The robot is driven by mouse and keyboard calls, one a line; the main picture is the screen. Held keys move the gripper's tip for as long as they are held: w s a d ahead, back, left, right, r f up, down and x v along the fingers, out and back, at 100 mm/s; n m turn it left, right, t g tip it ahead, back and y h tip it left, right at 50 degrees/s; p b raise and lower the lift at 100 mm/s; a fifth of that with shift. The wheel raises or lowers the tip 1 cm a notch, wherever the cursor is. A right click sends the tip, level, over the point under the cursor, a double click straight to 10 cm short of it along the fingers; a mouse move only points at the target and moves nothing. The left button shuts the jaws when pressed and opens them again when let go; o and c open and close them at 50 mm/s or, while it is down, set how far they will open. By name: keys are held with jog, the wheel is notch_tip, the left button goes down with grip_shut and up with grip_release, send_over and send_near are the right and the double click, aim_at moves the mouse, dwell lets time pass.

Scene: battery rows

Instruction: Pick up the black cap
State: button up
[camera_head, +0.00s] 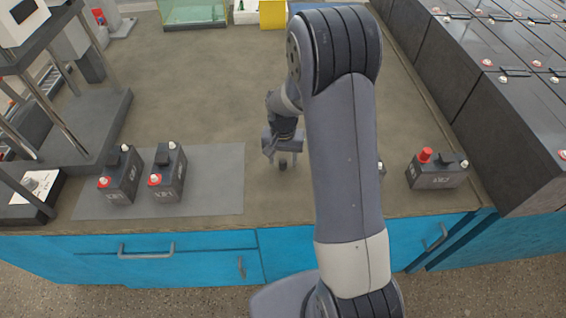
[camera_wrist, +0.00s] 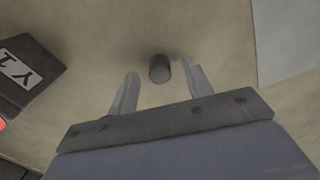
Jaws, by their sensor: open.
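The black cap (camera_wrist: 159,68) is a small dark cylinder on the brown tabletop. In the wrist view it shows in the gap between the two fingertips, touching neither as far as I can see. My gripper (camera_wrist: 160,76) is open and empty, with one finger on each side of the cap. In the head view my gripper (camera_head: 282,148) points down at the table, right of the grey mat, and the cap (camera_head: 283,163) shows small and dark just below it. How far the fingertips are above the table is hard to tell.
Two batteries with red caps (camera_head: 120,179) (camera_head: 169,176) stand on the grey mat (camera_head: 218,180). Another battery (camera_head: 436,172) stands on the right; something beside it is mostly hidden by my arm. A battery (camera_wrist: 28,75) is close left in the wrist view. Large black batteries (camera_head: 510,110) line the right.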

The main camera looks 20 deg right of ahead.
jog(key=shift+f, duration=0.25)
jog(key=shift+c, duration=0.6)
jog(key=c, duration=0.9)
